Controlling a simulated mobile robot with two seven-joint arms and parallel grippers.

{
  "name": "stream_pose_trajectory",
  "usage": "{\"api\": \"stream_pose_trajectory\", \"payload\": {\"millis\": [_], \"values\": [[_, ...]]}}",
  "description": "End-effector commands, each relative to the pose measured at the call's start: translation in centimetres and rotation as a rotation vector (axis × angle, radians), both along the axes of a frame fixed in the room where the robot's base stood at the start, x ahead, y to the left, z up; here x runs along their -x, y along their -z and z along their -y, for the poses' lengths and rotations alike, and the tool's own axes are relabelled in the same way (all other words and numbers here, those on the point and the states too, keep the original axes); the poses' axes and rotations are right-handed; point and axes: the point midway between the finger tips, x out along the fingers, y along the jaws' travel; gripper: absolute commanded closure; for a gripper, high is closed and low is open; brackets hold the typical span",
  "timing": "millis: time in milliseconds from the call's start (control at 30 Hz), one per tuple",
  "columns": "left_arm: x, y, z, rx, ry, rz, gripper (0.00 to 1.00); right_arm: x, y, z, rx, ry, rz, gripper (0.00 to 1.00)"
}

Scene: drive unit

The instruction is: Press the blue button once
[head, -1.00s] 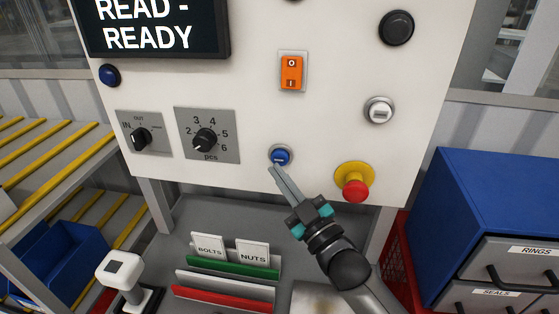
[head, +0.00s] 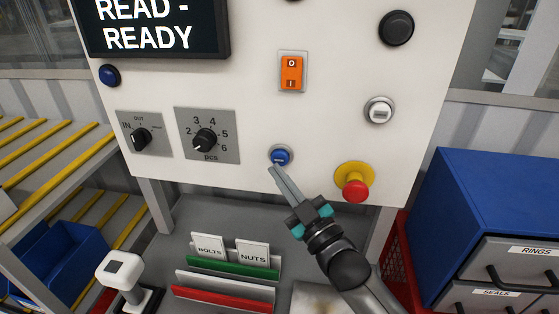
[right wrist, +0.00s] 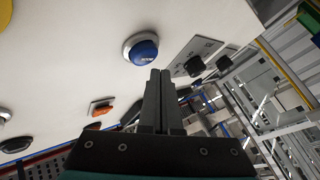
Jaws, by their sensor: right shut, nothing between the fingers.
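The blue button (head: 280,156), in a pale ring, sits low in the middle of the white panel. Another round blue part (head: 108,75) sits at the panel's left edge, below the display. My right gripper (head: 272,169) is shut and empty, with its fingertips just below the lower blue button in the head view. In the right wrist view the blue button (right wrist: 142,50) shows beside the shut fingertips (right wrist: 160,74). Some gap seems to separate them, but I cannot tell how deep it is. My left gripper is not in view.
A red emergency knob on a yellow base (head: 354,182) is right of the blue button. An orange rocker switch (head: 291,71) is above it, and a white button (head: 379,110) up to the right. Black rotary knobs (head: 205,140) are to the left. Signed dividers (head: 235,268) stand below.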

Motion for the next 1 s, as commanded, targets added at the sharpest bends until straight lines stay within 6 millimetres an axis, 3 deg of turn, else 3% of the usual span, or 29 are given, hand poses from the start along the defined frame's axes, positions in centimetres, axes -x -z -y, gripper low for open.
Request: {"api": "stream_pose_trajectory", "payload": {"millis": [1000], "values": [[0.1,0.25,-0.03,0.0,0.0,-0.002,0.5,-0.89,0.0,0.19,0.0,0.0,0.0,1.0]]}}
